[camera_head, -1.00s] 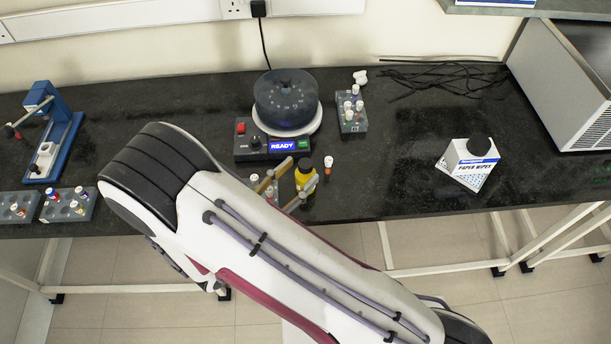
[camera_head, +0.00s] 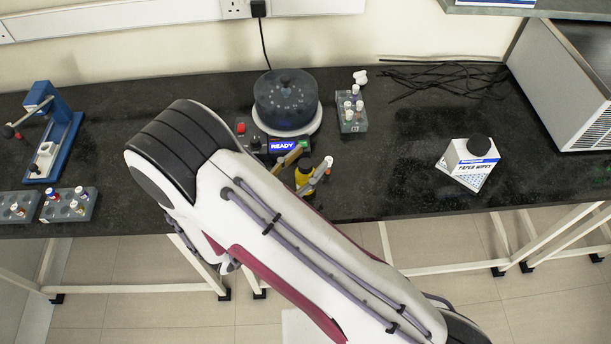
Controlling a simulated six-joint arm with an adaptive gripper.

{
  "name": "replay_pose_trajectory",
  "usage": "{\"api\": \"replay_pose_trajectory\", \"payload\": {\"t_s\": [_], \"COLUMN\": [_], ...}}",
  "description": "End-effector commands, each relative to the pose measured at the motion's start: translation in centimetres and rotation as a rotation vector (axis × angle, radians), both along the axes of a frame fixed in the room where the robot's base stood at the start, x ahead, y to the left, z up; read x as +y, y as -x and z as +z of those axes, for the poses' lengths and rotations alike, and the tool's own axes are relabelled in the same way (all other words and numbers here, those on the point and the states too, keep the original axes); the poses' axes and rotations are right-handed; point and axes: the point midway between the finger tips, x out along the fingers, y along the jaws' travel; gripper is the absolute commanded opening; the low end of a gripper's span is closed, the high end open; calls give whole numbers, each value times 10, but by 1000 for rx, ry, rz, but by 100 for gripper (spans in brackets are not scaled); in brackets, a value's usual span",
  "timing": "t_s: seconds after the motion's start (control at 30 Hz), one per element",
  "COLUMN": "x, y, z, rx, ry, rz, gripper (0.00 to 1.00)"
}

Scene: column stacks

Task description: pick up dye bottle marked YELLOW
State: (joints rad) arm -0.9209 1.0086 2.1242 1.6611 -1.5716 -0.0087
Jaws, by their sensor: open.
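A yellow bottle with a black cap (camera_head: 302,177) stands on the dark bench in front of the round machine. Its label cannot be read from here. My gripper (camera_head: 306,164) is open, with one finger to the left of the bottle and the other to its right. The bottle appears between the fingers; I cannot tell whether either touches it. My arm hides the lower part of the bottle and most of the gripper.

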Motion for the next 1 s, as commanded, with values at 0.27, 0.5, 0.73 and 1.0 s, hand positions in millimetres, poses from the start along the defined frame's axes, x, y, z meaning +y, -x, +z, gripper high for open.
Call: {"api": "replay_pose_trajectory", "payload": {"t_s": [0.27,0.5,0.73,1.0], "x": [0,0,0,0], "y": [0,0,0,0], "z": [0,0,5,25], "rx": [0,0,-2,-3], "ry": [0,0,-1,-2], "rz": [0,0,0,0], "gripper": [0,0,0,0]}}
